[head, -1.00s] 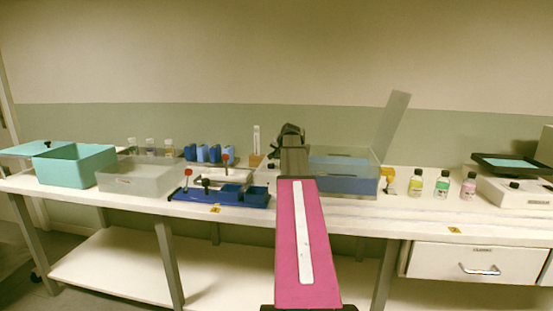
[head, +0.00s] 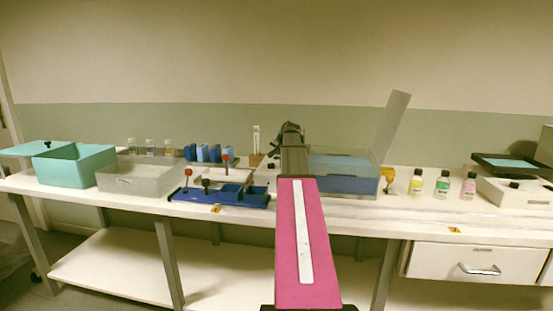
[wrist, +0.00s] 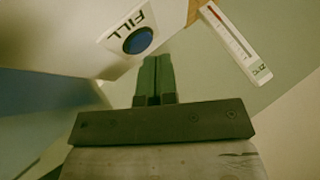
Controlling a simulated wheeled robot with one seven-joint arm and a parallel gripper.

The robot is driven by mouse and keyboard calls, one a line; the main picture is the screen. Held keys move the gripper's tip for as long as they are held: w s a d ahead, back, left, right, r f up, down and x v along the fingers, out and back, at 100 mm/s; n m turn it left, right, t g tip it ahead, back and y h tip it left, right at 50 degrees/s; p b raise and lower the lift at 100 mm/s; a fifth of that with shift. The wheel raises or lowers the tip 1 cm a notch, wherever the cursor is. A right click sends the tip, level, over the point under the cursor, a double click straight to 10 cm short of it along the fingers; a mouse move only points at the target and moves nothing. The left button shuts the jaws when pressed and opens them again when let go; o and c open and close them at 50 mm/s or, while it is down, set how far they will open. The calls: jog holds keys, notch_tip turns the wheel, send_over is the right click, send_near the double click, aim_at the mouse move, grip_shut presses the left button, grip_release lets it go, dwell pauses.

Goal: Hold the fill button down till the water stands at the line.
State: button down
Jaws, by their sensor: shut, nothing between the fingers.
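The blue round fill button (wrist: 137,41) sits on a white panel (wrist: 116,42) marked FILL in the wrist view. My gripper (wrist: 152,60) is shut and empty, its fingertips just below the button in the picture. I cannot tell whether they touch it. In the head view my gripper (head: 290,130) is at the far side of the bench, beside the clear tank (head: 372,184). The tank holds blue water (head: 340,184) and its clear lid (head: 393,125) stands open. The line is too small to make out. My arm hides the button in the head view.
Left of my arm are a blue tray (head: 235,199), blue blocks (head: 203,153), a clear bin (head: 140,179) and a teal box (head: 75,167). A thermometer card (wrist: 235,35) is near the button. Three bottles (head: 442,186) and a scale (head: 515,188) stand right.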

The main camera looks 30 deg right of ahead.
jog(key=shift+r, duration=0.4)
jog(key=shift+r, duration=2.5)
